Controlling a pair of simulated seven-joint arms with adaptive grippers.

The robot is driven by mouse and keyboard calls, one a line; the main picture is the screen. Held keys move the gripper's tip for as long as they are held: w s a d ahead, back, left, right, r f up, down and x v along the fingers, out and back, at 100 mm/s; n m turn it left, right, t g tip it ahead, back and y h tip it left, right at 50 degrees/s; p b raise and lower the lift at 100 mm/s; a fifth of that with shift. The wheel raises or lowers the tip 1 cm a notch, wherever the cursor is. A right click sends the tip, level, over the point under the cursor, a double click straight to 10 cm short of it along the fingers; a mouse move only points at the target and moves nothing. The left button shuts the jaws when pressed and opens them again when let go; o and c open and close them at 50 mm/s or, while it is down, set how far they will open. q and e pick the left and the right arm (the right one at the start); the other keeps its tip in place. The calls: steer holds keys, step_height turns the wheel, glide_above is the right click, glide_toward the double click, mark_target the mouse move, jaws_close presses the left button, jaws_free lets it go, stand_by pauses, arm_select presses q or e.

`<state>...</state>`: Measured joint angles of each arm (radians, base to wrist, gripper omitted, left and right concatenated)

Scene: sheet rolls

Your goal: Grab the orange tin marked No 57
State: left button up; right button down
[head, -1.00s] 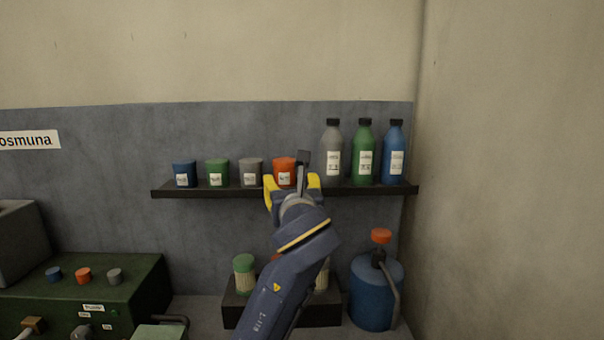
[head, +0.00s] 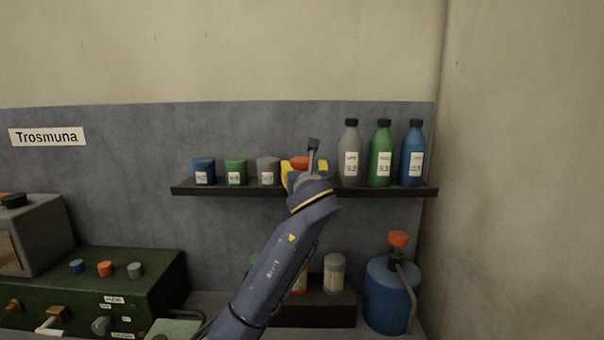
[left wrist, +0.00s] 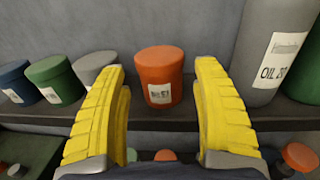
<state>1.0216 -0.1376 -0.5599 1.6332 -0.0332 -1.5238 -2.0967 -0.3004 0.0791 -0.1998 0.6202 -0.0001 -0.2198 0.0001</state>
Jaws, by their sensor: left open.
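The orange tin (head: 300,161) stands upright on the dark wall shelf, mostly hidden behind my left gripper in the head view. In the left wrist view the orange tin (left wrist: 160,67) is centred, with a white label too small to read surely. My left gripper (head: 304,172) is open in front of the tin. In the left wrist view its yellow fingers (left wrist: 163,80) flank the tin left and right, with gaps on both sides and nothing held. My right gripper is not in view.
On the shelf (head: 250,191), a grey tin (head: 268,171), green tin (head: 236,172) and blue tin (head: 204,171) stand left. A grey bottle (head: 349,155) stands close on the right, then green and blue bottles. Below are a tray of canisters and a blue tank (head: 388,298).

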arm_select(q)
steer(key=shift+w+a, duration=0.15)
steer(key=shift+w, duration=1.1)
steer(key=shift+w+a, duration=0.1)
steer(key=shift+w, duration=1.1)
steer(key=shift+c, duration=0.6)
steer(key=shift+f, duration=0.1)
steer(key=c, duration=0.8)
steer(key=shift+c, duration=0.5)
